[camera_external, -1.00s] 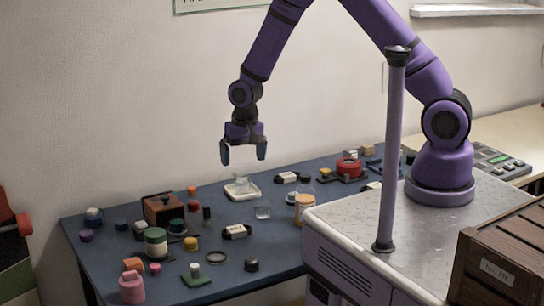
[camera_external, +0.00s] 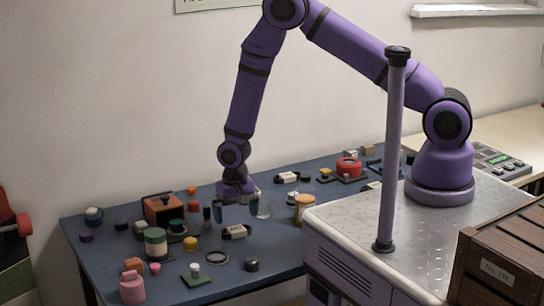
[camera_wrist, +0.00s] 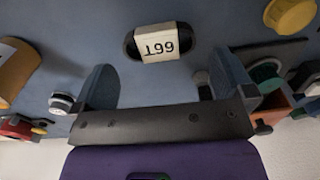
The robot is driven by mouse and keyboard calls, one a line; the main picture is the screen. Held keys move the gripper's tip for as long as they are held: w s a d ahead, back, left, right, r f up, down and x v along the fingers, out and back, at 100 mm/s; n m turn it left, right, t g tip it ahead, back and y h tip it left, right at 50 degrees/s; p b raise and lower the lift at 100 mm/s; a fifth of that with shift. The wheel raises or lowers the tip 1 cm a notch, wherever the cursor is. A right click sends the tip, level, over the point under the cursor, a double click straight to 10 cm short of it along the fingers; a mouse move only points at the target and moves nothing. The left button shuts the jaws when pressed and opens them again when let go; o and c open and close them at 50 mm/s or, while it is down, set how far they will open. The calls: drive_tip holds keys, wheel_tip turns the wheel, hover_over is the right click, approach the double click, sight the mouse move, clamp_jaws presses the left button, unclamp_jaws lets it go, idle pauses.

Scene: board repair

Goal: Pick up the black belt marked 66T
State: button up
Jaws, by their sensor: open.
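The black belt (camera_external: 237,231) lies on the blue table, wrapped by a white label. In the wrist view the belt (camera_wrist: 157,44) is near the top middle, and its label reads 66T upside down. Black belt ends show on both sides of the label. My gripper (camera_external: 236,210) is open and empty, pointing down above the table near the belt. In the wrist view my gripper (camera_wrist: 163,80) has one finger on each side, with the belt ahead of the gap between them and not touched.
A yellow knob (camera_external: 190,243) and a black ring (camera_external: 217,258) lie nearer the front.

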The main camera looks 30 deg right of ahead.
sight(236, 228)
drive_tip(key=f, duration=0.5)
drive_tip(key=shift+w+d, duration=0.15)
drive_tip(key=shift+w, duration=0.1)
drive_tip(key=shift+r, duration=0.1)
drive_tip(key=c, duration=0.6)
drive_tip(key=shift+r, duration=0.1)
